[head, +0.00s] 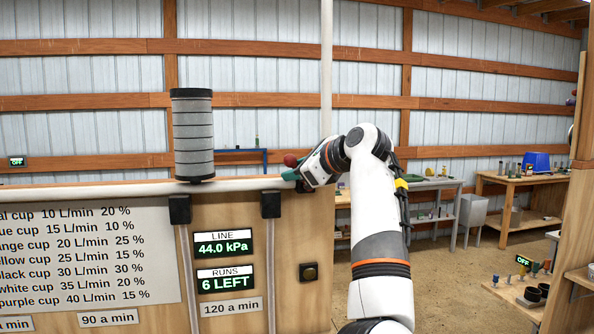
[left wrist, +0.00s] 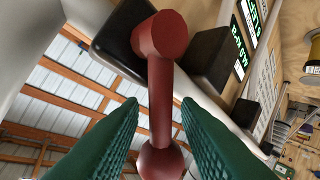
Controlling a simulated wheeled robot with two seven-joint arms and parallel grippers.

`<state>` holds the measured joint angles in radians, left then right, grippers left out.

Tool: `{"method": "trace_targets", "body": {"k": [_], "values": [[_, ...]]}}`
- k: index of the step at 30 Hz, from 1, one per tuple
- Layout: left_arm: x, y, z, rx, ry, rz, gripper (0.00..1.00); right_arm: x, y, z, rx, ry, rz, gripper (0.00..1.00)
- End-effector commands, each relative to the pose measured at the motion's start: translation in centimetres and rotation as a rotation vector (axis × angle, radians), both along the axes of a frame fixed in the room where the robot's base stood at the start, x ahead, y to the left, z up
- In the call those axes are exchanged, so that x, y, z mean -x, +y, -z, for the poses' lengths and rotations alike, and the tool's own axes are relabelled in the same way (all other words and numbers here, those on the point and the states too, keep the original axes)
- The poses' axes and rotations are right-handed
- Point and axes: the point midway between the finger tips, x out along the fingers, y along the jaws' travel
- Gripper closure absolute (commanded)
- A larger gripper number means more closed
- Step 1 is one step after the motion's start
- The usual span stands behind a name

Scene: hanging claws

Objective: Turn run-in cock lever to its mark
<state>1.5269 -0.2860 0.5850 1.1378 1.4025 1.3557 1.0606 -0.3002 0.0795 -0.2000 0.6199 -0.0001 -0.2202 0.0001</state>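The red lever shows in the left wrist view, with a thick round hub (left wrist: 160,36), a straight rod (left wrist: 161,100) and a ball end (left wrist: 161,160). In the head view a red knob (head: 291,160) shows just beside my left gripper (head: 292,174), at the right end of the panel's top rail. My left gripper's green fingers (left wrist: 158,108) stand apart on either side of the rod, with a small gap visible on each side. The lever's mark cannot be made out in either view. My right gripper is in neither view.
The wooden panel (head: 287,240) carries a LINE display (head: 223,244) reading 44.0 kPa and a RUNS display (head: 225,279) reading 6 LEFT. A grey ribbed cylinder (head: 193,135) stands on the rail (head: 120,188). Workbenches stand behind on the right, beyond open floor.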

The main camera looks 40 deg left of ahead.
Motion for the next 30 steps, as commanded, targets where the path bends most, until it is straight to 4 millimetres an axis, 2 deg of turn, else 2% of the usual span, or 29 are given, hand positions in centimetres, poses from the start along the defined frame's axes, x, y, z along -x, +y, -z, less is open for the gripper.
{"method": "trace_targets", "body": {"k": [8,11,21,25,30], "values": [[0.1,-0.6,0.0,0.001,0.001,0.001,0.70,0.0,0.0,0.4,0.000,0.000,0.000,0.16],[0.4,-1.9,-0.4,-0.001,-0.002,0.002,0.70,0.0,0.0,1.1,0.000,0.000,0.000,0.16],[1.7,-8.4,-2.7,-0.002,-0.002,0.003,0.70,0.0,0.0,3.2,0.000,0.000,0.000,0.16],[2.1,-10.0,-3.3,-0.002,-0.001,0.000,0.70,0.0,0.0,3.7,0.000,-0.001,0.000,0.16],[2.3,-11.0,-3.8,-0.001,0.000,0.000,0.70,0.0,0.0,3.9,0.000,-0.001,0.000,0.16]]}}
